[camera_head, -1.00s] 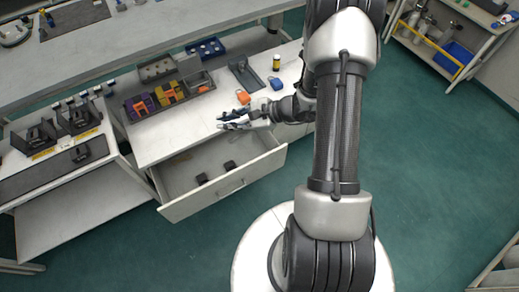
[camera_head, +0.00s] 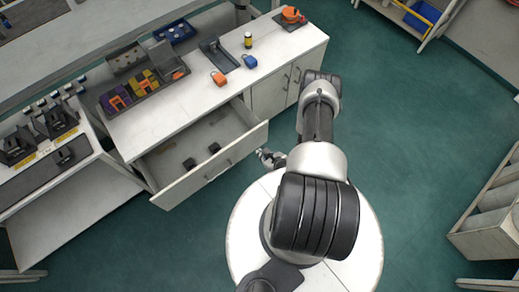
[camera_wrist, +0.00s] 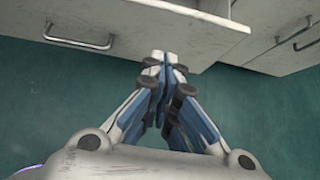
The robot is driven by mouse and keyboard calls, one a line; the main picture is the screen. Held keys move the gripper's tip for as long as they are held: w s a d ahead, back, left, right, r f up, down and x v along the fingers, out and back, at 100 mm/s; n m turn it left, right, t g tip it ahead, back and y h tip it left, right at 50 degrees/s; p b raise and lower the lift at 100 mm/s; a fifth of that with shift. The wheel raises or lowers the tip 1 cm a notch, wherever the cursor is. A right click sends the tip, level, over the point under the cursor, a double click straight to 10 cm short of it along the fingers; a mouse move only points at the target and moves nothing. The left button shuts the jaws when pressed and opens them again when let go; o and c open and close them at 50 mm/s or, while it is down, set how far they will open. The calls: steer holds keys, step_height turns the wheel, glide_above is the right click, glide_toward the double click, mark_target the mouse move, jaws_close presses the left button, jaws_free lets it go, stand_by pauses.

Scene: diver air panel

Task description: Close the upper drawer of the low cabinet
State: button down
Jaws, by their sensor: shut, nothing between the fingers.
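The low cabinet (camera_head: 185,112) has a white top with doors on its right part. Its upper drawer (camera_head: 190,187) is pulled out, with two small dark items inside. In the wrist view a white front panel (camera_wrist: 130,30) with a bar handle (camera_wrist: 78,38) lies just beyond my fingers. My gripper (camera_head: 264,154) is low in front of the drawer's right end, beside the front panel. In the wrist view my gripper (camera_wrist: 165,58) is shut with nothing between the fingertips, which appear near the panel's lower edge. Contact cannot be told.
On the cabinet top are an orange padlock (camera_head: 218,78), a blue padlock (camera_head: 249,61), a small bottle (camera_head: 248,40) and a tray of coloured blocks (camera_head: 145,88). A side bench (camera_head: 75,175) stands left. My round base is close to the drawer. Green floor is free to the right.

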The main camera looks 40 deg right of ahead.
mark_target(244, 142)
steer(key=shift+w+f+b, duration=0.55)
steer(key=shift+w+f, duration=0.3)
steer(key=shift+w, duration=0.75)
steer(key=shift+w+f+b, duration=0.6)
steer(key=shift+w+f, duration=0.25)
steer(key=shift+w, duration=0.8)
steer(key=shift+w+f+b, duration=0.55)
steer(key=shift+w+f, duration=0.3)
steer(key=shift+w, duration=0.75)
